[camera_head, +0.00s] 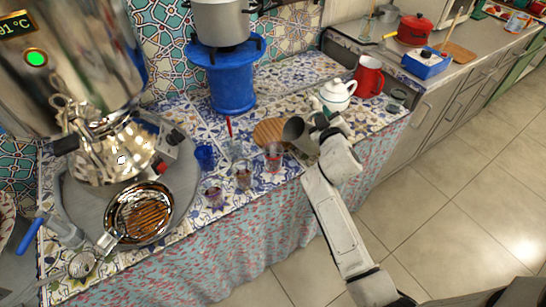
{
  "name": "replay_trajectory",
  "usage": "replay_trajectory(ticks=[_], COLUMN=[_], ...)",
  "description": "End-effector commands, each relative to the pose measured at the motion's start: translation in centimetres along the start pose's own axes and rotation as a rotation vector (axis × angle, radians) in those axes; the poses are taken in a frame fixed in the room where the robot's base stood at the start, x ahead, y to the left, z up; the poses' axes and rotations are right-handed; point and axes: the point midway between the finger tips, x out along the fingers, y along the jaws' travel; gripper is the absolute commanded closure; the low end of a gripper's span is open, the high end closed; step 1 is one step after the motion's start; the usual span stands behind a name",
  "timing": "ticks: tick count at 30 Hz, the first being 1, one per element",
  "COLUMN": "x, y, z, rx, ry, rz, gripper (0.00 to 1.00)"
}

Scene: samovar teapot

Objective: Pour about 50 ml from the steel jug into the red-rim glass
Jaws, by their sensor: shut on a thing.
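My gripper (323,124) is shut on the steel jug (297,130), a small grey metal vessel. The jug is held tilted above the tiled counter, with its wide end toward the left. A glass with a reddish look (273,158), which seems to be the red-rim glass, stands on the counter below and to the left of the jug. Jug and glass appear apart. I cannot see any liquid stream, and the glass's contents are too small to tell. My gripper's fingers are partly hidden by the wrist and jug.
Small glasses (243,176) and a blue cup (205,157) stand left of the red-rim glass. A round wooden board (270,131) lies behind. A large samovar (75,70) fills the left.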

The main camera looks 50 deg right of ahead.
Motion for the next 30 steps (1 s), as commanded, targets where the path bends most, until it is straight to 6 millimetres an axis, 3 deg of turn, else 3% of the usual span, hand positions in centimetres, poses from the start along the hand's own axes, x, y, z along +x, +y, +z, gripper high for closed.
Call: replay_trajectory(ticks=[6,30], x=[-0.9,-1.5], y=[0.5,0.8], z=[-2.5,-4.2], rx=[-0.148,-0.274], ry=[0.035,0.06], rz=[0.064,0.116], gripper=[1.0,1.0])
